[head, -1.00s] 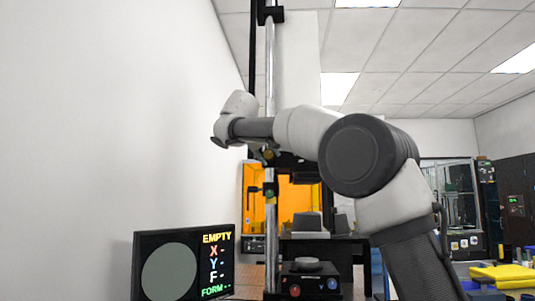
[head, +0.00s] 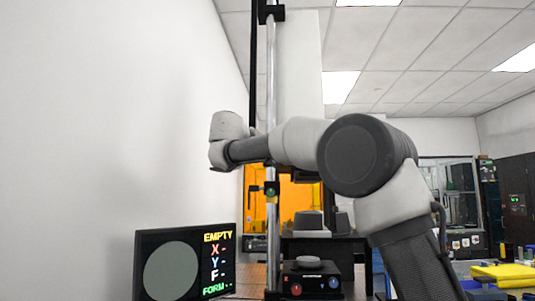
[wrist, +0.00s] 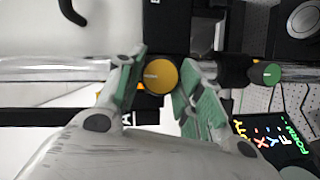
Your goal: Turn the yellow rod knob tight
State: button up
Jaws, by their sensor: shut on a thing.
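A green knob (wrist: 265,74) sits further along the same rod, also in the head view (head: 270,190). A display (head: 185,262) reading EMPTY stands lower left. A control box (head: 311,280) is at the rod's foot. A white wall is close on the left.

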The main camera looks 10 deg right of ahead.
dwell(0.3)
jog(key=o, duration=1)
jog(key=shift+a, duration=0.1)
jog(key=v, duration=1.2)
jog(key=shift+f, duration=0.15)
